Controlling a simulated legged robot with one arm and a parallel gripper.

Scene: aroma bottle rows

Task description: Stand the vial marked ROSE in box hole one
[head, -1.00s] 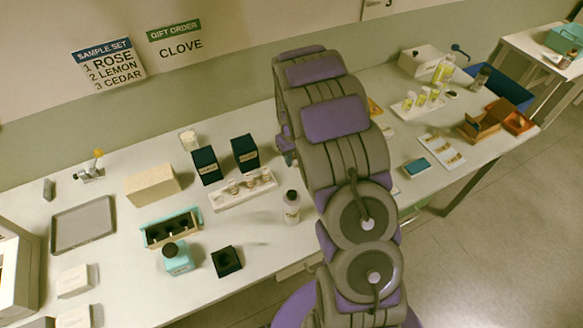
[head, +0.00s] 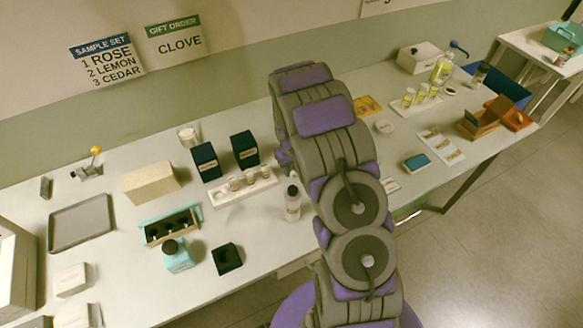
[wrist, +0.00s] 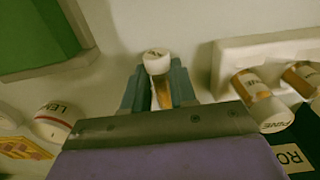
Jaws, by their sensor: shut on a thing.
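My gripper (wrist: 158,92) is shut on a small white-capped vial (wrist: 157,64) with an amber body, held upright between teal fingers in the wrist view. The marking on its cap is too small to read. In the head view my gripper is hidden behind my arm. The teal-edged box (head: 170,228) with dark holes stands at left centre on the bench, well apart from my arm. A white rack (head: 243,188) holding several vials stands behind it to the right; a rack (wrist: 262,47) also shows in the wrist view, with a vial marked PINE (wrist: 270,114).
A teal bottle (head: 177,256) and a black square holder (head: 227,258) stand in front of the box. Dark boxes (head: 206,162) stand behind the rack. The wrist view shows a green container (wrist: 38,35) and a lid lettered LEM (wrist: 56,121).

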